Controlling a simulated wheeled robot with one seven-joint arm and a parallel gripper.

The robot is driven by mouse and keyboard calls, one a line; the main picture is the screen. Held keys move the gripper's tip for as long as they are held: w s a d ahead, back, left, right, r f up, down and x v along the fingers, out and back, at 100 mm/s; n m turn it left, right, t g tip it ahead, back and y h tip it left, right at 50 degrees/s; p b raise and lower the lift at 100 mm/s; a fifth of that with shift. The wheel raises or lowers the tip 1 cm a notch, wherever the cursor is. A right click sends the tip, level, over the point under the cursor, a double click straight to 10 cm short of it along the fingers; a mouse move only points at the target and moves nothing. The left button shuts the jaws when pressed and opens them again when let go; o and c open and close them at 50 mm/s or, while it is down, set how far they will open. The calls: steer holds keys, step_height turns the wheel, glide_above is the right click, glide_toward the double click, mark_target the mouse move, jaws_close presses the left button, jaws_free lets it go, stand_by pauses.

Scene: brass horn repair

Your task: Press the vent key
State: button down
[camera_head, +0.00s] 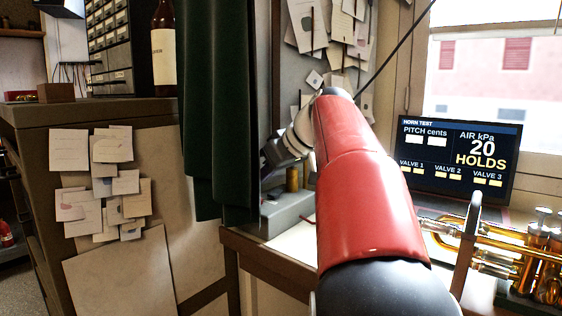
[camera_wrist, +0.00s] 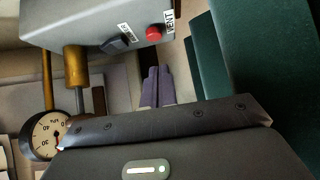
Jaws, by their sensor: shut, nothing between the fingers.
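The vent key, a round red button (camera_wrist: 154,32) beside the label VENT, sits on a grey box (camera_wrist: 95,20) at the top of the wrist view. My gripper (camera_wrist: 158,71) is shut and empty. Its two fingertips lie side by side below the red button in the picture, with a visible gap between them and it. A dark switch (camera_wrist: 117,42) with a small label is left of the button. In the head view my wrist reaches behind the green curtain's edge, and the fingers and the vent key are hidden.
A dark green curtain (camera_head: 215,110) hangs close by my wrist. A pressure gauge (camera_wrist: 45,135) and brass pipe (camera_wrist: 76,66) are left of the fingers. The horn test screen (camera_head: 455,155) reads AIR kPa 20 HOLDS. A brass horn (camera_head: 495,245) lies at the right.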

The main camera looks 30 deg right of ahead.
steer(key=shift+f, duration=1.9)
